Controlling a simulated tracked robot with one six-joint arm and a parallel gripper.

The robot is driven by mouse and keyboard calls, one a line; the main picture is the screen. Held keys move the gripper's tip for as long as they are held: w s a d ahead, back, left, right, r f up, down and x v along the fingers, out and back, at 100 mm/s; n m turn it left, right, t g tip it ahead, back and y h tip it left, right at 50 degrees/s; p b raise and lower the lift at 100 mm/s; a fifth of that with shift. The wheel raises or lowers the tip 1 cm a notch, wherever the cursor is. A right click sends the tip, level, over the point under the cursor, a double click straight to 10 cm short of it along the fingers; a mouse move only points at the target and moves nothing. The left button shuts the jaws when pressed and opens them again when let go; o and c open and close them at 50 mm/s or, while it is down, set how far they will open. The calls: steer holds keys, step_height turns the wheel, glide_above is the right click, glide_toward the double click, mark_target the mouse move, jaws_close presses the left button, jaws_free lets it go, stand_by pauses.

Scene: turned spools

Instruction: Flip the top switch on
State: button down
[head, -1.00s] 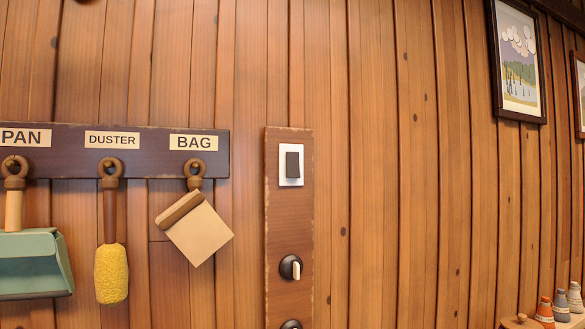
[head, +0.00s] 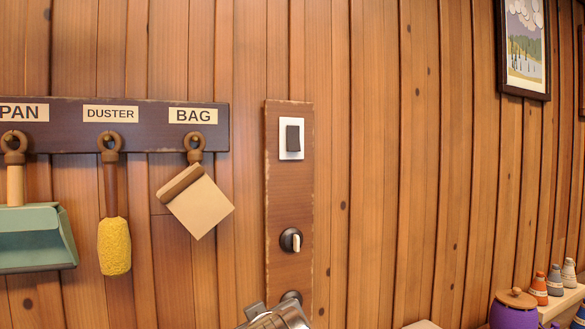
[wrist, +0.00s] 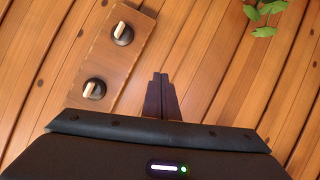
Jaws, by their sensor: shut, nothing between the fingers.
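The top switch (head: 292,138) is a dark rocker on a white plate, high on a brown upright board (head: 289,190) in the head view. I cannot tell whether it is on. Below it are a round dark knob with a pale lever (head: 291,240) and a lower dark knob (head: 291,297), partly hidden by my arm. The wrist view shows two lever knobs, one higher (wrist: 122,33) and one lower (wrist: 94,88), but not the rocker. My gripper (wrist: 160,76) is shut and empty, to the right of the board in that view.
Left of the board, a labelled rail (head: 65,142) holds a dustpan (head: 35,238), a yellow duster (head: 114,246) and a tan bag (head: 200,206). At lower right stand a purple jar (head: 513,312) and small bottles. Leaves (wrist: 264,12) show in the wrist view.

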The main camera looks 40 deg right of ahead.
mark_target(296, 151)
steer(key=w+d+r+n+t+h, duration=0.3)
steer(key=d+r+n+t, duration=0.25)
steer(key=d+r, duration=1.15)
steer(key=s+a+r+n+t+y, duration=0.1)
steer(key=s+r+n+t+y, duration=0.1)
steer(key=s+r+n, duration=0.5)
step_height(296, 151, up, 4)
steer(key=n+t, duration=0.1)
steer(key=n, duration=0.2)
steer(key=shift+s+a+f+y, duration=0.2)
steer(key=shift+s+a+y, duration=0.1)
steer(key=shift+s, duration=0.05)
steer(key=shift+w, duration=0.15)
steer(key=x, duration=1.3)
steer(key=shift+w+d+r, duration=0.1)
steer(key=shift+w+r, duration=0.05)
steer(key=shift+w, duration=0.25)
steer(key=shift+w, duration=0.1)
